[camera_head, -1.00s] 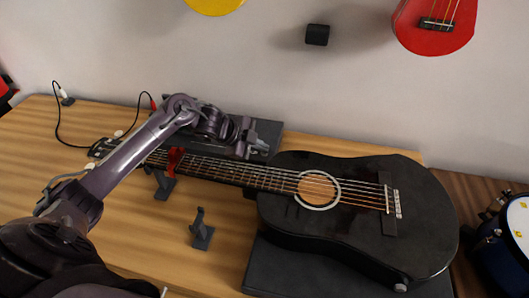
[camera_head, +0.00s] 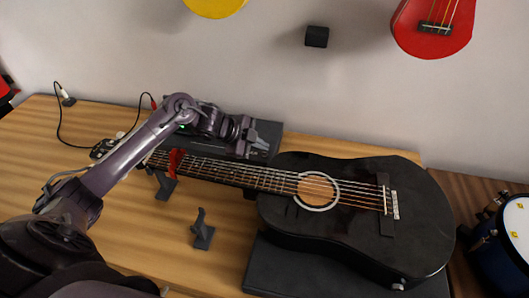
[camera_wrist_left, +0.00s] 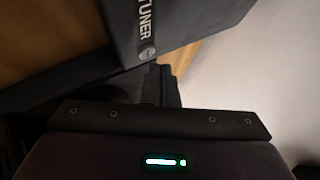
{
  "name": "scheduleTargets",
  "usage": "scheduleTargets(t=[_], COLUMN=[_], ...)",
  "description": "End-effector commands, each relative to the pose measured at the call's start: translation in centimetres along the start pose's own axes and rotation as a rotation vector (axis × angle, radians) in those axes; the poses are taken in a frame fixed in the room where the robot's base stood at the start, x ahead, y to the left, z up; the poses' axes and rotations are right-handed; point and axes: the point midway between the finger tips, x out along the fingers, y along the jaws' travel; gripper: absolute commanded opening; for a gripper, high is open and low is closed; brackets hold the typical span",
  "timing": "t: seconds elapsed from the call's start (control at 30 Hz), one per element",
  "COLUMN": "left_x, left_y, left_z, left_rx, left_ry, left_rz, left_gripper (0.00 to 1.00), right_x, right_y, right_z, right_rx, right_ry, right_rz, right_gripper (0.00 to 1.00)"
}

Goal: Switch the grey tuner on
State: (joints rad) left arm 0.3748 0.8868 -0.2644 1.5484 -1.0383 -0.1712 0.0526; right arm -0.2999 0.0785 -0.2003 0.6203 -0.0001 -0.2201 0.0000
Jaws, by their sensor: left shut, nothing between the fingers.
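The grey tuner (camera_head: 270,131) is a dark flat box at the back of the table, behind the guitar neck, partly hidden by my left arm. In the left wrist view the tuner (camera_wrist_left: 170,22) shows white "TUNER" lettering and a small round button or badge near its lower edge. My left gripper (camera_head: 252,146) is shut and empty, at the tuner's front side. In the wrist view its fingers (camera_wrist_left: 160,82) are just below the lettered face; I cannot tell whether they touch it. No lit lamp shows on the tuner. My right gripper is out of view.
A black guitar (camera_head: 350,235) lies across the table, its neck close to my left gripper. A red capo-like clamp (camera_head: 175,161) is on the neck. A small dark stand (camera_head: 203,232) is in front. A cable (camera_head: 58,125) lies at the back left. The front left tabletop is partly clear.

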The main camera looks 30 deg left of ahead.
Motion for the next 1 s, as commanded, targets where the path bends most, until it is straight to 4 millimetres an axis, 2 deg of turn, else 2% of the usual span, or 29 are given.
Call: scheduleTargets(t=[0.63, 1.0], left_x=[-4.2, -4.2], left_y=[-3.1, -3.1], left_z=[-3.0, -3.0], left_rx=[0.000, 0.000], left_ry=[0.000, 0.000], left_rz=[-0.001, -0.001], left_gripper=[0.00, 0.00], right_x=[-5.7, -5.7], right_y=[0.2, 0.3], right_z=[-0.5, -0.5], right_rx=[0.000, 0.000], right_ry=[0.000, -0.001], right_rz=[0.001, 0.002], right_gripper=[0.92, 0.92])
